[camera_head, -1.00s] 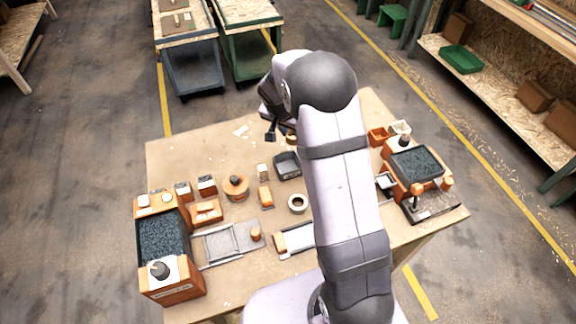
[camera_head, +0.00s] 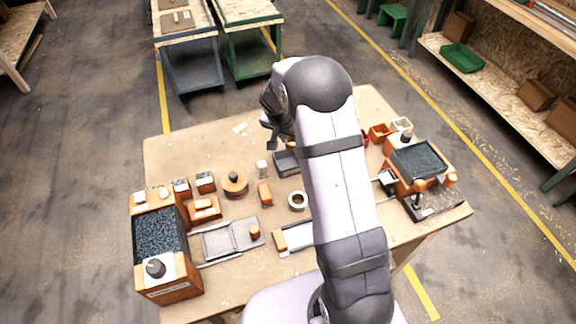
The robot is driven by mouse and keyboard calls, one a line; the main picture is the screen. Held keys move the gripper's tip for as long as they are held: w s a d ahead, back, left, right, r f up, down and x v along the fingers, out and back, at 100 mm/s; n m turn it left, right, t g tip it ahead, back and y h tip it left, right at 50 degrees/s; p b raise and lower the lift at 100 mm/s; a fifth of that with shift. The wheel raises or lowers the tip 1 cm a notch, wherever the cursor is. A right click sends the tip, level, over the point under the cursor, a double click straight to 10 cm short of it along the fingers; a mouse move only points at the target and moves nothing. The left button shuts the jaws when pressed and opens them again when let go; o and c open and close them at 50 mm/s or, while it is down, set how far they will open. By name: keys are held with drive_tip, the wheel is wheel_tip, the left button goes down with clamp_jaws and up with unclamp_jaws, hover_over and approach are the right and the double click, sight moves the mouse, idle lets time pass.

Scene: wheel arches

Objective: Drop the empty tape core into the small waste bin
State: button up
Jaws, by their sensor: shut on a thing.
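My gripper (camera_head: 273,142) hangs over the back middle of the table, partly hidden by my own arm. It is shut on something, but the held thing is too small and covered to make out. A dark grey open-topped box (camera_head: 286,163), possibly the small waste bin, stands on the table just below and right of the gripper in the picture. A pale ring (camera_head: 298,201) with a dark centre, like a tape roll or core, lies flat nearer me, beside my arm.
An orange round piece with a dark knob (camera_head: 235,184), an orange block (camera_head: 265,194) and a flat grey tray (camera_head: 228,243) stand to the left. Orange machines stand at the left (camera_head: 162,240) and right (camera_head: 417,165). The table's back left is mostly clear.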

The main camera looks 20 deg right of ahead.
drive_tip(key=shift+f, duration=0.5)
drive_tip(key=o, duration=1.1)
drive_tip(key=shift+r, duration=0.15)
drive_tip(key=shift+b+v, duration=1.35)
drive_tip(key=shift+v, duration=2.2)
